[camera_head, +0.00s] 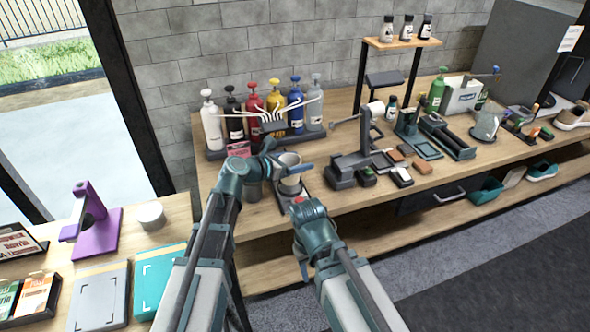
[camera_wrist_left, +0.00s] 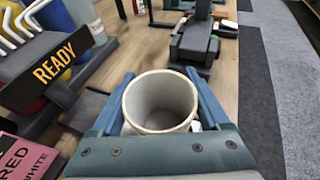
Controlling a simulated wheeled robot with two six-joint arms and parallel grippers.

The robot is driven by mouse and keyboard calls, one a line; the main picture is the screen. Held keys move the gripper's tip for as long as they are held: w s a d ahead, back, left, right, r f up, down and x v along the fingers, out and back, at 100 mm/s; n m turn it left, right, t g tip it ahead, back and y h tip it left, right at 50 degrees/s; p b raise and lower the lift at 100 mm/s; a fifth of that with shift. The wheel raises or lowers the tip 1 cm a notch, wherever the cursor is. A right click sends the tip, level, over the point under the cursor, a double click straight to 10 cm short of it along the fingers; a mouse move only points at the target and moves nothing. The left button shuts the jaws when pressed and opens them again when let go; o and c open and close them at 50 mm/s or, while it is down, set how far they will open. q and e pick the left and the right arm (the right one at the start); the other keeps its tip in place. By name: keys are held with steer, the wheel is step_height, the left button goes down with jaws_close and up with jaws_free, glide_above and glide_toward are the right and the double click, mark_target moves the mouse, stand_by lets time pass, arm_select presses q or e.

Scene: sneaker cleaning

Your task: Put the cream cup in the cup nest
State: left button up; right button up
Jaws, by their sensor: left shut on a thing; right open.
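The cream cup (camera_head: 290,159) is upright near the front edge of the bench, with its open, empty mouth facing up. My left gripper (camera_head: 285,164) is shut on it, with a blue finger on either side; the cup also fills the middle of the left wrist view (camera_wrist_left: 160,100). A dark base shows just below the cup in the head view; I cannot tell whether it is the cup nest or whether the cup touches it. My right gripper (camera_head: 306,212) is open and empty, low in front of the bench edge, close to the cup.
Several pump bottles (camera_head: 254,108) stand behind the cup in a dark rack with white tubes. A READY sign (camera_wrist_left: 54,62) and a pink card (camera_wrist_left: 30,155) are left of the cup. A grey stand (camera_head: 345,165) stands to its right. A second table (camera_head: 185,211) is at left.

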arm_select(q)
steer(key=shift+s+d+f, duration=0.1)
steer(key=shift+f, duration=0.05)
step_height(320, 180, down, 3)
steer(key=b, duration=0.3)
steer(key=shift+f+b, duration=0.2)
steer(key=shift+b, duration=0.2)
steer(key=shift+r, duration=0.15)
steer(key=o, duration=1.2)
